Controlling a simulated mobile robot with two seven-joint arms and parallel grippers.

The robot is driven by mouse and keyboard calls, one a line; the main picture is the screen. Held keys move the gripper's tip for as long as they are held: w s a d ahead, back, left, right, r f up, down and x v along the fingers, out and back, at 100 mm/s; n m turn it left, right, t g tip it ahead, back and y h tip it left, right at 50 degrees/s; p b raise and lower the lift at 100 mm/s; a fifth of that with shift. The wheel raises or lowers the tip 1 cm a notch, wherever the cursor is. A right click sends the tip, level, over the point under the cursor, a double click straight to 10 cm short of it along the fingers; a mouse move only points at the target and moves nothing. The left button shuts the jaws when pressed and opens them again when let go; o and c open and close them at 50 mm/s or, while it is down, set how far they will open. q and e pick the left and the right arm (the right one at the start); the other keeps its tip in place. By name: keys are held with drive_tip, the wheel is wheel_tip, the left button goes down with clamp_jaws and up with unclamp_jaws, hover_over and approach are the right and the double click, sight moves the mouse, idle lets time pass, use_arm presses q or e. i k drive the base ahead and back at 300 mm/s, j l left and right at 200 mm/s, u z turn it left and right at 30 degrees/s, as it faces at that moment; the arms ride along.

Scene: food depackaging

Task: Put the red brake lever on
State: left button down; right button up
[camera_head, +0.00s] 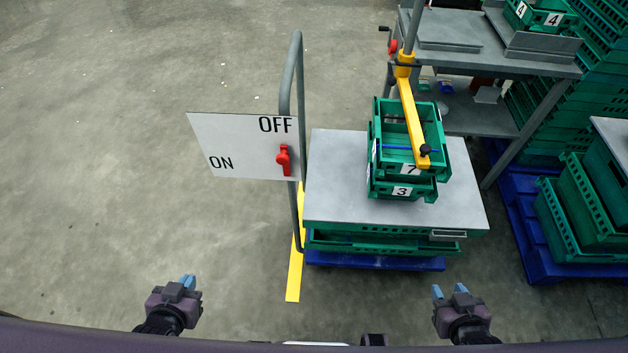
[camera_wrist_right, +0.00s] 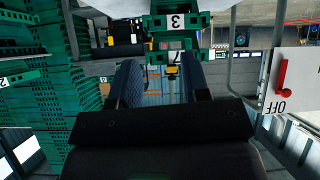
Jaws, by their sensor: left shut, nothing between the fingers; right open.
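The red brake lever (camera_head: 284,160) sits on a white sign board (camera_head: 235,150) fixed beside the trolley's grey handle. The lever stands upright under the word OFF, and ON is printed at the lower left of the board. The lever also shows at the right of the right wrist view (camera_wrist_right: 283,78), next to OFF. My left gripper (camera_head: 188,282) is shut and empty, low at the left, well apart from the lever. My right gripper (camera_head: 449,291) is open and empty in front of the trolley; its two fingers show in the right wrist view (camera_wrist_right: 160,85).
The trolley (camera_head: 335,190) carries stacked green crates (camera_head: 440,140) labelled 7 and 3, with a yellow arm (camera_head: 411,115) over them. A grey shelf (camera_head: 470,65) and more green crates on a blue pallet (camera_head: 520,230) stand at the right. The floor at the left is clear.

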sight(283, 159)
drive_tip(key=k+l, duration=0.15)
drive_tip(key=l, duration=0.2)
drive_tip(key=k+l, duration=0.15)
drive_tip(key=l, duration=0.25)
drive_tip(key=k+l, duration=0.15)
drive_tip(key=l, duration=0.2)
drive_tip(key=k+l, duration=0.15)
drive_tip(key=l, duration=0.2)
